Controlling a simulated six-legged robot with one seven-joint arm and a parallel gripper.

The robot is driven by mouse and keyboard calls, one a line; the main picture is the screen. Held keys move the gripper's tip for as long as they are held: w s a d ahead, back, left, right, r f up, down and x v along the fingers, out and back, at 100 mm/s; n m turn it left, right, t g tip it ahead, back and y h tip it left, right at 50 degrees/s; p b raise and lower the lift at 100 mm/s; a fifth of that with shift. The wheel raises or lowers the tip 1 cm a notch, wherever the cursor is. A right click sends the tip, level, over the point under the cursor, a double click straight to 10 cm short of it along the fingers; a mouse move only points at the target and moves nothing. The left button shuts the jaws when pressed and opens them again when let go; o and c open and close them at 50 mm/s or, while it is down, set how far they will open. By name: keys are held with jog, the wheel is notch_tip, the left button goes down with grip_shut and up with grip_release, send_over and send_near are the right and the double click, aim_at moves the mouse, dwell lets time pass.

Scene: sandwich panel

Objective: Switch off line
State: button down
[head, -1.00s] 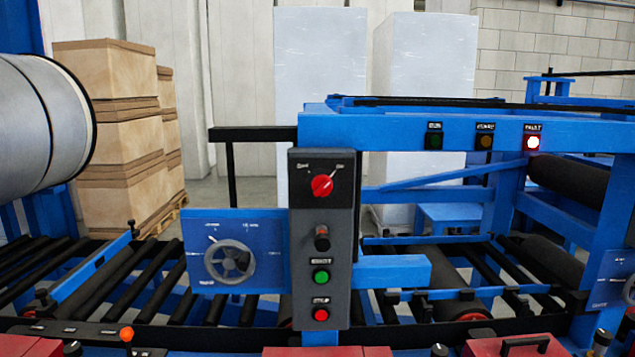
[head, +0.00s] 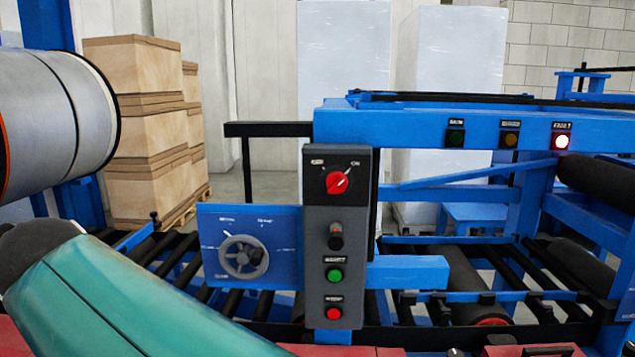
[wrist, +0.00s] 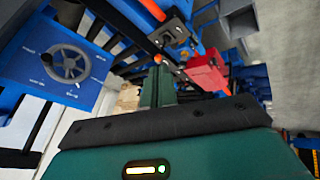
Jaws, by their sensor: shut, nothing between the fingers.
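The grey control panel (head: 352,240) stands upright on the blue frame in the head view. It carries a red rotary switch (head: 337,183) at the top with its pointer toward upper right, a dark knob (head: 336,237), a green button (head: 334,275) and a red button (head: 333,314). My arm enters the head view at lower left, left of the panel and not over it. My gripper (wrist: 165,72) shows in the wrist view, shut and empty; it is outside the head view. The wrist view does not show the panel's buttons clearly.
A blue plate with a handwheel (head: 243,257) is left of the panel; the wheel also shows in the wrist view (wrist: 69,64). Rollers (head: 460,290) lie behind the panel. Stacked boxes (head: 140,130) stand at back left.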

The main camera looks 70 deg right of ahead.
jog(key=s+d+r+m+g+h, duration=0.2)
jog(key=s+d+r+m+g, duration=0.2)
jog(key=s+d+r, duration=0.3)
jog(key=s+d+r+m+g+h, duration=0.3)
jog(key=s+d+r, duration=0.3)
jog(key=d+r, duration=0.8)
jog(key=shift+s+d+r+m+g+h, duration=0.15)
jog(key=shift+s+r+m+g+h, duration=0.2)
jog(key=shift+m+g, duration=0.45)
jog(key=shift+f, duration=0.1)
send_near(328, 187)
jog(key=w+d, duration=0.1)
jog(key=d, duration=0.3)
jog(key=s+f, duration=0.2)
jog(key=shift+s+d+f, duration=0.2)
jog(key=shift+s+d, duration=0.05)
jog(key=shift+s+d+f, duration=0.1)
jog(key=shift+s+f, duration=0.1)
jog(key=shift+f, duration=0.15)
jog(key=shift+d, duration=0.1)
jog(key=shift+w+f, duration=0.1)
